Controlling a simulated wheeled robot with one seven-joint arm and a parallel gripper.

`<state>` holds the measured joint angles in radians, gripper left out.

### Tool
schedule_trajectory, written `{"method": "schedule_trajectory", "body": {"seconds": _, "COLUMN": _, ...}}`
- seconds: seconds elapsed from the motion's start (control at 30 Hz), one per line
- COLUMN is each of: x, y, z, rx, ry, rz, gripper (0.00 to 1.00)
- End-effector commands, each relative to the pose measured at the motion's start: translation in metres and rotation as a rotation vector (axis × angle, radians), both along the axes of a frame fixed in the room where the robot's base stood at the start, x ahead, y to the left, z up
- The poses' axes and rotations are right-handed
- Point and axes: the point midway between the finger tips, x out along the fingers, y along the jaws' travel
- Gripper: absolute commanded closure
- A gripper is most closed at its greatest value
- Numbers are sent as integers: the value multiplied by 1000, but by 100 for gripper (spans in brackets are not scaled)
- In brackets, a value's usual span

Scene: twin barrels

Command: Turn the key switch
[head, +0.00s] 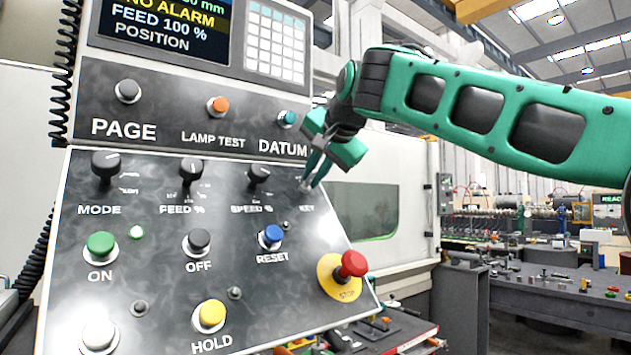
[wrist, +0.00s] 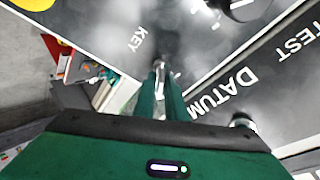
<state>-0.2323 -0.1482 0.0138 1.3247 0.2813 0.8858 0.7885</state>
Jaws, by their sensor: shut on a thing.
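The key switch (head: 303,187) is at the right end of the knob row on the sloping panel, above the label KEY. My green gripper (head: 311,180) reaches down to it from the upper right, and its fingertips hide most of it. In the wrist view the two fingers of my gripper (wrist: 164,84) are close together on the small metallic key switch (wrist: 162,67), beside the label KEY. My gripper is shut on it. How far the key is turned cannot be made out.
Left of the key are the SPEED % knob (head: 259,177), FEED % knob (head: 191,170) and MODE knob (head: 105,167). The DATUM button (head: 288,119) is just above my fingers. Below are the RESET button (head: 271,237) and the red STOP button (head: 350,266).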

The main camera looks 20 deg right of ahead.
Motion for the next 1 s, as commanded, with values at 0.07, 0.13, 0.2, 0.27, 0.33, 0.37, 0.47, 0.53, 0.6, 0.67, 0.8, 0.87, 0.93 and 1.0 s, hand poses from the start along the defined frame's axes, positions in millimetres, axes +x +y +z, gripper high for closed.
{"method": "schedule_trajectory", "body": {"seconds": 0.07, "x": 1, "y": -1, "z": 3, "rx": 4, "ry": -8, "rz": -5, "gripper": 100}}
{"method": "schedule_trajectory", "body": {"seconds": 0.13, "x": 1, "y": -1, "z": 3, "rx": 4, "ry": -8, "rz": -5, "gripper": 100}}
{"method": "schedule_trajectory", "body": {"seconds": 0.2, "x": 1, "y": -1, "z": 3, "rx": 4, "ry": -8, "rz": -5, "gripper": 100}}
{"method": "schedule_trajectory", "body": {"seconds": 0.27, "x": 1, "y": -1, "z": 3, "rx": 4, "ry": -9, "rz": -4, "gripper": 100}}
{"method": "schedule_trajectory", "body": {"seconds": 0.33, "x": 1, "y": -1, "z": 3, "rx": 3, "ry": -9, "rz": -4, "gripper": 100}}
{"method": "schedule_trajectory", "body": {"seconds": 0.37, "x": 1, "y": -1, "z": 3, "rx": 3, "ry": -9, "rz": -4, "gripper": 100}}
{"method": "schedule_trajectory", "body": {"seconds": 0.47, "x": 1, "y": -1, "z": 3, "rx": 3, "ry": -9, "rz": -4, "gripper": 75}}
{"method": "schedule_trajectory", "body": {"seconds": 0.53, "x": 0, "y": 0, "z": 3, "rx": 2, "ry": -7, "rz": -2, "gripper": 75}}
{"method": "schedule_trajectory", "body": {"seconds": 0.6, "x": 0, "y": 0, "z": 2, "rx": 3, "ry": -6, "rz": -2, "gripper": 75}}
{"method": "schedule_trajectory", "body": {"seconds": 0.67, "x": 0, "y": 0, "z": 2, "rx": 3, "ry": -5, "rz": -1, "gripper": 75}}
{"method": "schedule_trajectory", "body": {"seconds": 0.8, "x": -3, "y": 0, "z": 4, "rx": 2, "ry": -4, "rz": -1, "gripper": 75}}
{"method": "schedule_trajectory", "body": {"seconds": 0.87, "x": -8, "y": 0, "z": 6, "rx": 2, "ry": -5, "rz": -1, "gripper": 75}}
{"method": "schedule_trajectory", "body": {"seconds": 0.93, "x": -16, "y": -1, "z": 12, "rx": 2, "ry": -6, "rz": -1, "gripper": 75}}
{"method": "schedule_trajectory", "body": {"seconds": 1.0, "x": -27, "y": -1, "z": 18, "rx": 3, "ry": -6, "rz": -2, "gripper": 75}}
